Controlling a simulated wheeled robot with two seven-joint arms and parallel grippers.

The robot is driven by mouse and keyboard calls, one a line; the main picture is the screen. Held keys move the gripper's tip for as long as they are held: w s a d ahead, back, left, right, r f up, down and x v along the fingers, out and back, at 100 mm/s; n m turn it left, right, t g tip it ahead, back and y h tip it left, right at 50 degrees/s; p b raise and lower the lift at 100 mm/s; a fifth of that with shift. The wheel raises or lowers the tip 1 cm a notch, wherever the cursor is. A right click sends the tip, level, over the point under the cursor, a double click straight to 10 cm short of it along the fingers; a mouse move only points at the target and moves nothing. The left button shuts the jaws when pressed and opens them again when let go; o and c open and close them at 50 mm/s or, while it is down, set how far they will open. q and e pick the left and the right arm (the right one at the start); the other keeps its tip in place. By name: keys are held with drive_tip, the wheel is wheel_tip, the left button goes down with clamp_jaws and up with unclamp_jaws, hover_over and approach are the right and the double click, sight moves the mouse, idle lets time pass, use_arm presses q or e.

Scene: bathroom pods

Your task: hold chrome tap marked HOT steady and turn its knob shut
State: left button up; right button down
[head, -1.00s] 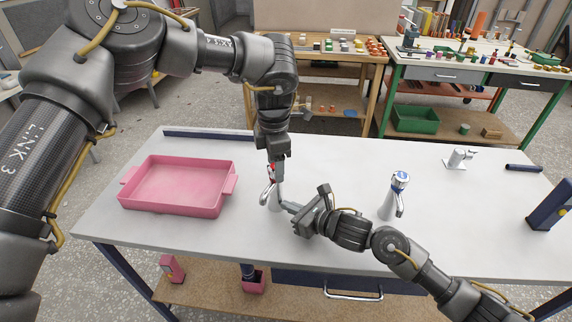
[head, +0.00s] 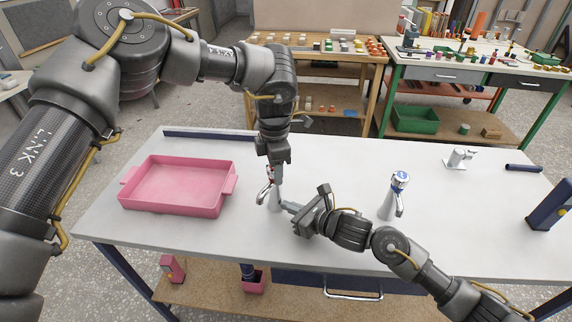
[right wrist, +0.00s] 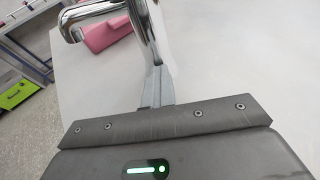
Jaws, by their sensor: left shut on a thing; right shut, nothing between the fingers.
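The chrome tap (head: 274,199) with a red mark near its top stands upright on the white table, its curved spout to the left. The lettering on it is too small to read. My left gripper (head: 274,173) comes down from above and is shut on the tap's top, where the knob is; the fingers largely hide the knob. My right gripper (head: 286,206) is low at the right side of the tap, fingers shut with nothing between them. In the right wrist view the tap (right wrist: 150,35) rises just beyond the fingertips (right wrist: 156,72); I cannot tell whether they touch it.
A pink tray (head: 222,205) lies left of the tap. A blue-topped chrome tap (head: 391,207) stands to the right, and a smaller chrome fitting (head: 457,160) stands farther back. A dark blue stand (head: 549,205) is at the right edge. The table between is mostly clear.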

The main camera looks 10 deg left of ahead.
use_arm(q)
drive_tip(key=m, duration=0.4)
drive_tip(key=shift+m, duration=0.3)
drive_tip(key=o, duration=0.8)
drive_tip(key=shift+r, duration=0.1)
drive_tip(key=shift+r, duration=2.4)
